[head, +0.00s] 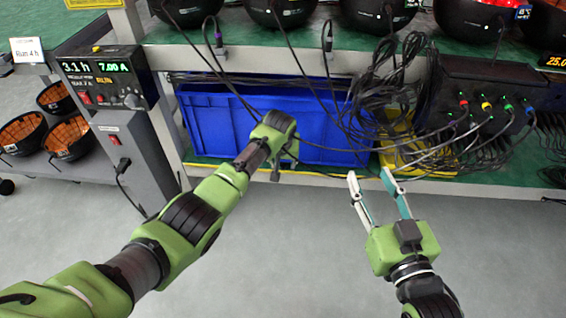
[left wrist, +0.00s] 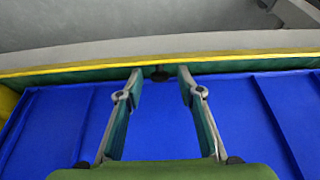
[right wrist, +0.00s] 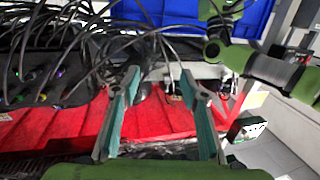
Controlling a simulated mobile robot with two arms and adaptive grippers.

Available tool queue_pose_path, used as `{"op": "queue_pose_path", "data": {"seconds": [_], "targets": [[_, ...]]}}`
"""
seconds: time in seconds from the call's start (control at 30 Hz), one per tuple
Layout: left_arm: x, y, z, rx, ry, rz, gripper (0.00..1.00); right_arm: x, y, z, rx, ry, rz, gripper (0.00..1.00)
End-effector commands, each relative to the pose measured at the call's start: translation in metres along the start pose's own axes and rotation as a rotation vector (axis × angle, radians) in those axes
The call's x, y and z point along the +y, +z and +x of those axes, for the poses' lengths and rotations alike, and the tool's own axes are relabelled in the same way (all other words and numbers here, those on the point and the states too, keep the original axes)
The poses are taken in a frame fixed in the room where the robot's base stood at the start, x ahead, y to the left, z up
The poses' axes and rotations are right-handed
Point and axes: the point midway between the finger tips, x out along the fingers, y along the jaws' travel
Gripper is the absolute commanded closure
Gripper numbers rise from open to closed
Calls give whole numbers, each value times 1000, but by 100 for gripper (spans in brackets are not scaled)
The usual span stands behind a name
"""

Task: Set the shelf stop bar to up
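The yellow bar along the front edge of the lower shelf, which looks like the shelf stop bar, shows in the head view (head: 425,170). It lies low, at the foot of the blue bin (head: 335,152). My right gripper (head: 369,174) is open and empty before the shelf.
Black cables (head: 395,95) hang from the upper shelf over the bin and a connector box (head: 490,95). A power supply (head: 105,80) stands on a post at the left. Black bowls with orange insides (head: 68,135) sit on a side shelf. The floor in front is clear.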

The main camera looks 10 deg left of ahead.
Motion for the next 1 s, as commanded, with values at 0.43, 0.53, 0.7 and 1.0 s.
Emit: {"op": "queue_pose_path", "data": {"seconds": [0.43, 0.53, 0.7, 1.0], "targets": [[0, 0, 1, -5, -1, -1, 100, 0, -4, 0, 25, -1, 1, 60], [-1, -2, 3, -14, -3, -2, 100, -3, -23, 1, 117, -7, 2, 60], [-3, -5, 5, -38, -6, -5, 100, -8, -60, -4, 299, -17, 7, 60], [-4, -9, 6, -77, -8, -5, 100, -15, -121, -33, 622, -33, 19, 60]]}}
